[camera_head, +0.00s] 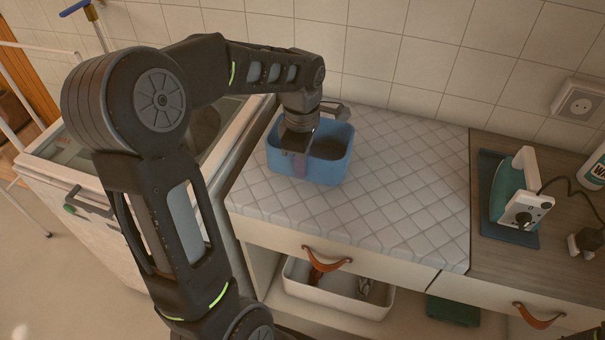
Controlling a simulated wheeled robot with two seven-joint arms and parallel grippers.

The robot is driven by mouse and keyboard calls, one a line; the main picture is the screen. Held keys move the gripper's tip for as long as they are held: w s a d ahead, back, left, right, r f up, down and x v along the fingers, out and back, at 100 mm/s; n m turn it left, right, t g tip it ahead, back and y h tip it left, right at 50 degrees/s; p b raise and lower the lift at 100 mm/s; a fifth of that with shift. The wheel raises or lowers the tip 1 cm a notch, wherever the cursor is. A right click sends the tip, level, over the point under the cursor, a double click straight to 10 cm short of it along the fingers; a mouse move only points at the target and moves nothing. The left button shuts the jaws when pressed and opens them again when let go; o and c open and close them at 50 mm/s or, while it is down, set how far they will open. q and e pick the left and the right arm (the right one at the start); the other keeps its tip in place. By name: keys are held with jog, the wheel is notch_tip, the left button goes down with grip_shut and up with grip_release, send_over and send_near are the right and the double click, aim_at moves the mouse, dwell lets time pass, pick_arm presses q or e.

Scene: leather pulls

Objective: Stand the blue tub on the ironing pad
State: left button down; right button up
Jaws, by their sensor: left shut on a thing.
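The blue tub (328,171) is an open-topped box at the back left of the ironing pad (400,200), a pale quilted pad on the counter. It looks upright, over or on the pad; I cannot tell whether its base touches. My left gripper (299,165) reaches down over the tub and is shut on its near wall. The arm hides part of the tub's left side and rim.
A green iron (514,188) stands on a dark mat on the right, near a white bottle (597,168) and a wall socket (578,102). Drawers with leather pulls (326,262) and a white bin (335,296) are below. The pad's middle is clear.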

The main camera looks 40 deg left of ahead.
pick_arm(q)
jog(key=shift+f+p, duration=0.3)
jog(key=shift+f, duration=1.55)
jog(key=shift+f, duration=0.25)
jog(key=c, duration=1.6)
grip_release()
jog(key=shift+r, duration=0.1)
jog(key=shift+r, duration=0.1)
notch_tip(320, 180, up, 12)
jog(key=shift+r+b, duration=0.1)
jog(key=shift+b, duration=0.4)
